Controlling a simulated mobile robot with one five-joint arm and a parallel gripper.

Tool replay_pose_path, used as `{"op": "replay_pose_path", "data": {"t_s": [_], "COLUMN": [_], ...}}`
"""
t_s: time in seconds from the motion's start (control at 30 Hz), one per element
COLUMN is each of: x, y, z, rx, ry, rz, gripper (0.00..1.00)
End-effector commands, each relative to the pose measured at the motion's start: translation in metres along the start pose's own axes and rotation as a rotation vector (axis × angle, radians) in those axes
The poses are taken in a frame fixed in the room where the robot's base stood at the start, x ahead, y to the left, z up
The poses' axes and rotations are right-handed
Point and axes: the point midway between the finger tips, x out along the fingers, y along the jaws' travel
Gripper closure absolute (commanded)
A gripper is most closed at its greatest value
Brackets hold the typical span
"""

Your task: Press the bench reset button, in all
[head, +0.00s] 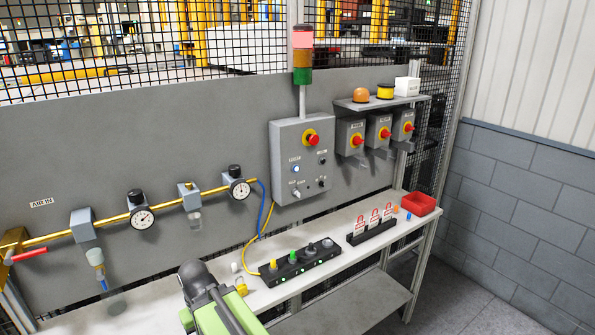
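A grey control box (284,185) is mounted on the grey back panel, upright above the bench. On its front is a round button with a blue-white glow (296,169), under a small label that is too small to read for sure. A red mushroom button on a yellow ring (312,138) sits above it, and small dark switches sit to the right and below. My green and dark arm shows at the bottom, low over the bench's front left and apart from the box. My gripper's fingers cannot be made out clearly.
The white bench (150,312) holds a black strip with coloured knobs and green lights (298,264), a rack of red-and-white tags (372,232) and a red bin (419,203). Gauges on a yellow pipe (106,221) stick out at left. Red-buttoned boxes hang under a shelf (375,104).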

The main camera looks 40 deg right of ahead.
Motion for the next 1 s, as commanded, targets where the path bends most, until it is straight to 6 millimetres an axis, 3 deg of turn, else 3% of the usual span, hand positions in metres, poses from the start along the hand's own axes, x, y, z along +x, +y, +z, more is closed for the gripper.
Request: {"op": "replay_pose_path", "data": {"t_s": [0.03,0.17,1.0], "x": [0.0,0.0,0.0], "y": [0.0,0.0,0.0], "z": [0.0,0.0,0.0], "rx": [0.0,0.0,0.0], "ry": [0.0,0.0,0.0], "rz": [0.0,0.0,0.0], "gripper": [0.84,1.0,1.0]}}
